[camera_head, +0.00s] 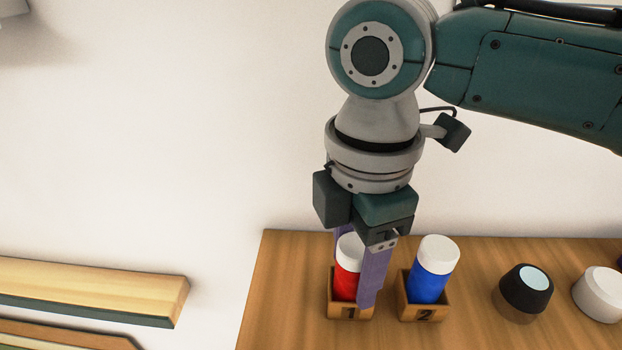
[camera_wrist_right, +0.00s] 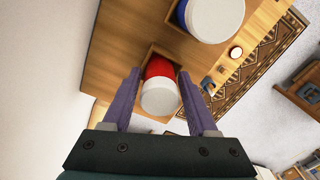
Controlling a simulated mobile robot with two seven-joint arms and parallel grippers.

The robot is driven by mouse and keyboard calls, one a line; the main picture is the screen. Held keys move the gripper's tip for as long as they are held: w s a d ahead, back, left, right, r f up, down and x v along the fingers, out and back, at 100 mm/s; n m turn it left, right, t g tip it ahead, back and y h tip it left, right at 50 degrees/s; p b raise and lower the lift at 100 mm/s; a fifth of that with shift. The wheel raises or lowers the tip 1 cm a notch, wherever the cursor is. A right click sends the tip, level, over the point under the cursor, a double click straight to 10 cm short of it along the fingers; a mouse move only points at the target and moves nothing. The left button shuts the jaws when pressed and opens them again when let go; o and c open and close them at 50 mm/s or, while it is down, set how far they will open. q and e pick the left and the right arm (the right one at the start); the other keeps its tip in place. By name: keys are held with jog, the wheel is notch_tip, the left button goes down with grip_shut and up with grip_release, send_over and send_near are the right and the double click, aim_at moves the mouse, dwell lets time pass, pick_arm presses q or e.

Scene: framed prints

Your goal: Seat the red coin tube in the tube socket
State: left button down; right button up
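The red coin tube (camera_head: 347,283) has a white cap and stands in the wooden tube socket marked 1 (camera_head: 350,312). It also shows in the right wrist view (camera_wrist_right: 159,70), with its white cap toward the camera. My right gripper (camera_head: 353,280) points down with its purple fingers on either side of the tube. In the wrist view gaps show between the fingers and the tube, so the gripper looks open around it. The near finger hides part of the tube and socket in the head view. My left gripper is not in view.
A blue tube (camera_head: 429,283) with a white cap stands in the socket marked 2 (camera_head: 424,312), close to the right. A black round device (camera_head: 526,289) and a white one (camera_head: 600,294) stand farther right on the wooden top (camera_head: 285,290). The wooden top is clear left of socket 1.

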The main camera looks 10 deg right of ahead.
jog(key=shift+o, duration=1.2)
jog(key=shift+r, duration=0.15)
notch_tip(320, 180, up, 12)
jog(key=b, duration=0.2)
jog(key=shift+b, duration=0.4)
jog(key=s+a+f+m+t+y, duration=0.2)
jog(key=s+a+f+m+y, duration=0.25)
jog(key=s+f+m, duration=0.5)
jog(key=s+d+f+m+h, duration=0.2)
jog(key=s+d+m, duration=0.1)
jog(key=d, duration=0.3)
jog(key=s+d+f+m+t+h, duration=0.1)
jog(key=s+d+f+m+h, duration=0.1)
jog(key=s+d+f+m, duration=0.1)
jog(key=s+d+m, duration=0.1)
jog(key=d+m, duration=0.1)
jog(key=d, duration=0.1)
jog(key=shift+d+f+t, duration=0.2)
jog(key=shift+d+t, duration=0.1)
jog(key=shift+d, duration=0.05)
